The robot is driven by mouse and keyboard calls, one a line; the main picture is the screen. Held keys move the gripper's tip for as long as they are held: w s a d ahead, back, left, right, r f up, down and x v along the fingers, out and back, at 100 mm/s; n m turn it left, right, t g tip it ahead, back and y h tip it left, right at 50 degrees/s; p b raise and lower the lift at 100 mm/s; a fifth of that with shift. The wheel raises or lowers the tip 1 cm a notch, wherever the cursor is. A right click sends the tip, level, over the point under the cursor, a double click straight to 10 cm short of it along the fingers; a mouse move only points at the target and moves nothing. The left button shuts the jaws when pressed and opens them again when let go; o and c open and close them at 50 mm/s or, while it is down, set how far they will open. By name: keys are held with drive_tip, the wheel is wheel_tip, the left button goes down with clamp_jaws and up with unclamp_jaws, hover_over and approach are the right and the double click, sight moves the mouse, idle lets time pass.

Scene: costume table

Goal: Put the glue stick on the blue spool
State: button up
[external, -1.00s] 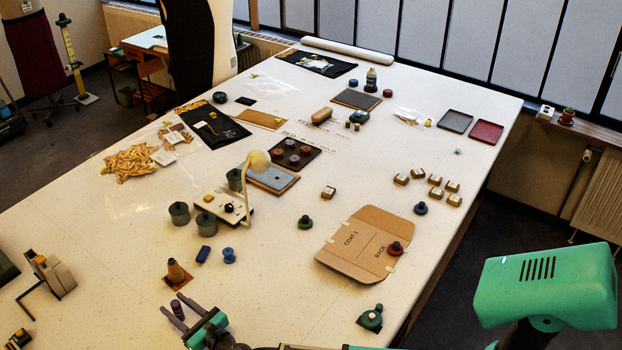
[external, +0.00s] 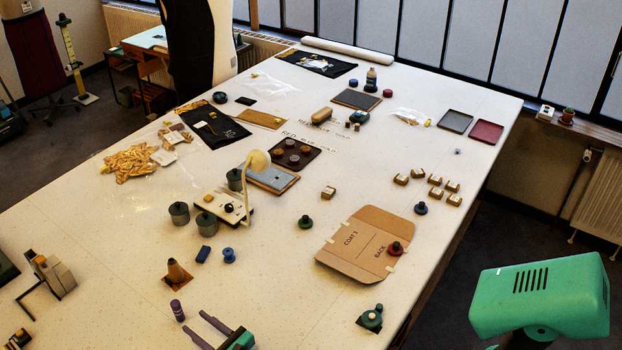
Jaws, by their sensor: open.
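The purple glue stick (external: 177,310) stands upright on the white table near the front left, apart from my gripper. My gripper (external: 195,325) is open and empty, just to the right of the glue stick, with its fingers pointing left towards it. The blue spool (external: 229,255) stands upright on the table, up and right of the glue stick. Nothing is on top of the spool.
A blue block (external: 203,254) lies just left of the spool. Grey cylinders (external: 206,224) and a lamp (external: 257,162) stand behind.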

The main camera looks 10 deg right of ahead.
sight(179, 309)
drive_tip(key=shift+v, duration=1.9)
drive_tip(key=shift+o, duration=0.5)
drive_tip(key=shift+w+a+b, duration=0.1)
drive_tip(key=shift+b, duration=0.2)
drive_tip(key=shift+w+a+f, duration=0.15)
drive_tip(key=shift+w+a, duration=0.05)
drive_tip(key=b+x, duration=0.2)
drive_tip(key=x, duration=0.1)
drive_tip(key=shift+s, duration=0.1)
drive_tip(key=shift+r, duration=0.25)
drive_tip(key=shift+x, duration=4.4)
drive_tip(key=shift+a+p, duration=0.1)
drive_tip(key=shift+p, duration=0.2)
drive_tip(key=shift+p+x, duration=0.45)
drive_tip(key=shift+x, duration=2.05)
